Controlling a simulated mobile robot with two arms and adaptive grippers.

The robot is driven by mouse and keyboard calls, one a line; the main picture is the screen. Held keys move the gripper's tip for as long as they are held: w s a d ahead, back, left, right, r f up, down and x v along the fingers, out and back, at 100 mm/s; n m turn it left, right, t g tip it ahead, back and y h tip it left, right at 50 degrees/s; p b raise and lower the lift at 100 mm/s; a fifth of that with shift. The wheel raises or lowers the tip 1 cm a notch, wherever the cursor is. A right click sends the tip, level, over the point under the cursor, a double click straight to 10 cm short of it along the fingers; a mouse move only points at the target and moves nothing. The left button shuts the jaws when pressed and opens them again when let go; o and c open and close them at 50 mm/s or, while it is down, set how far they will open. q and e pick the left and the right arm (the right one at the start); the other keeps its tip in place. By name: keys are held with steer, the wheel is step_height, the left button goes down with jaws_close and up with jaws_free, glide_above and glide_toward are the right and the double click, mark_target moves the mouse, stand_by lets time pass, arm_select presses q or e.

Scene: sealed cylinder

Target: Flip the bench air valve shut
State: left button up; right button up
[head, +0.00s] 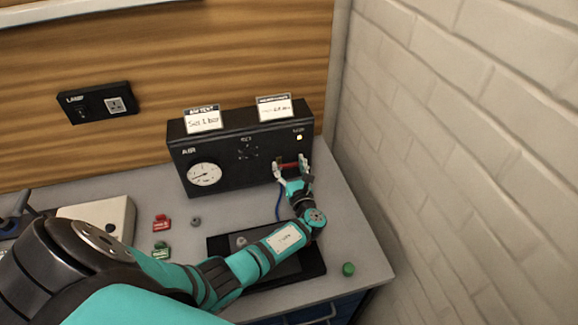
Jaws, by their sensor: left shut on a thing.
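The black bench air panel (235,165) stands at the back of the bench, with the word AIR on its front. It carries a round white gauge (204,175) at lower left. A red valve handle (290,165) shows at its lower right, lying roughly level across the front. My left gripper (291,169) reaches up to the panel from the front and is shut on the red handle, a finger at each side. The fingers partly hide the handle and its mount. My right gripper is out of view.
A dark tray (312,262) lies under my left forearm, with a blue hose behind it. Red (161,223) and green (161,251) pieces and a grey ring (196,222) lie left. A green cap (348,269) sits near the front right edge. A brick wall (470,130) bounds the right.

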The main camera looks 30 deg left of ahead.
arm_select(q)
steer(key=o, duration=1.2)
steer(key=shift+s+d, duration=0.1)
steer(key=shift+d, duration=0.05)
steer(key=v, duration=1.1)
steer(key=shift+s+d, duration=0.25)
steer(key=shift+d, duration=0.05)
